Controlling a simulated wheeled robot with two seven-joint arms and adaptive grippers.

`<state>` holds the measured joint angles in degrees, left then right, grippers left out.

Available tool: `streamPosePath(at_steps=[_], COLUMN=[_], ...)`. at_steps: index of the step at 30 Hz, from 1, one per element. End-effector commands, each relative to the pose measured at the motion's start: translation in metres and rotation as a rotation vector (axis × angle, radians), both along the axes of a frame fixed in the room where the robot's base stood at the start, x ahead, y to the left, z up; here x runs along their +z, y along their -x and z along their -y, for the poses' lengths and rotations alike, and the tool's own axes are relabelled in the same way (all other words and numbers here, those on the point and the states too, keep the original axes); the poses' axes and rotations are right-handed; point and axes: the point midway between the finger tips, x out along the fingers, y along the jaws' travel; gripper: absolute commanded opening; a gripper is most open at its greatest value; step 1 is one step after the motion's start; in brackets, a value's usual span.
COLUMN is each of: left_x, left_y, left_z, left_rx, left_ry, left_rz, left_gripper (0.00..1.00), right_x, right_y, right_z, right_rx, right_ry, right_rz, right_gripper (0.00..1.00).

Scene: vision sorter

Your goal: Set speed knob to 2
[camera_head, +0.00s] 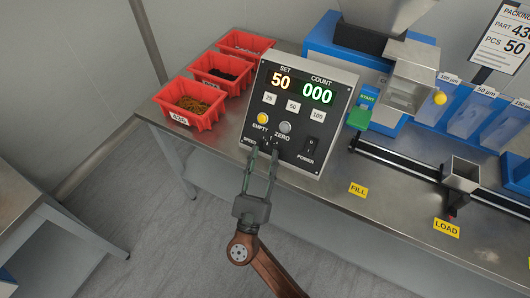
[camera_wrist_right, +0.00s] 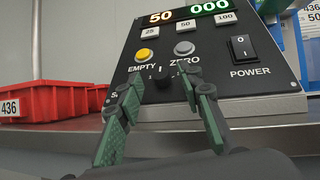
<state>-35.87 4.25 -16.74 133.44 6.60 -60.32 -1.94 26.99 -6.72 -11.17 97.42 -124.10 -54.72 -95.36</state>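The control panel (camera_head: 300,115) is a grey-framed black box with displays reading SET 50 and COUNT 000. The small black speed knob (camera_wrist_right: 162,84) is low on the panel, with a "1" mark to its left and a "2" mark above; its exact pointer direction is hard to tell. In the head view the knob is mostly hidden by the fingers. My right gripper (camera_head: 264,152) is open in front of the panel's lower left. In the wrist view its green-padded fingers (camera_wrist_right: 168,97) flank the knob, apart from each other, with no clear contact. My left gripper is not in view.
Yellow EMPTY (camera_wrist_right: 144,56) and grey ZERO (camera_wrist_right: 184,48) buttons sit just above the knob; the POWER switch (camera_wrist_right: 242,47) is right. Red bins (camera_head: 190,104) stand left of the panel. A rail (camera_head: 400,168) and a blue feeder (camera_head: 345,45) stand right.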

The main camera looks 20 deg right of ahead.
Motion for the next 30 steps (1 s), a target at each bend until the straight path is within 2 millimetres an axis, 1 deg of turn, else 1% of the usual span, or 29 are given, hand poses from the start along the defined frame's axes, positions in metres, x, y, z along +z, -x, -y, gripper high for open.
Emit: streamPosePath(at_steps=[1,9,15,21,30], left_x=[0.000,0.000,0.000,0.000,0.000], left_y=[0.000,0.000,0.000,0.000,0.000], left_z=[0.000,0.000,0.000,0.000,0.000], left_rx=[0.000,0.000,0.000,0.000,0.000], left_ry=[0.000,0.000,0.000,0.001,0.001], left_rz=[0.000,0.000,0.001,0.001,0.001], left_gripper=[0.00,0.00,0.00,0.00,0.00], right_x=[-0.006,-0.035,-0.050,-0.054,-0.054], right_y=[0.006,0.044,0.063,0.070,0.070], right_z=[-0.005,-0.036,-0.052,-0.057,-0.058], right_rx=[0.002,0.002,0.001,0.000,0.001], right_ry=[-0.001,0.000,0.000,-0.002,-0.001], right_rz=[-0.004,-0.004,-0.005,-0.003,-0.002], right_gripper=[0.34,0.34,0.34,0.34,0.34])
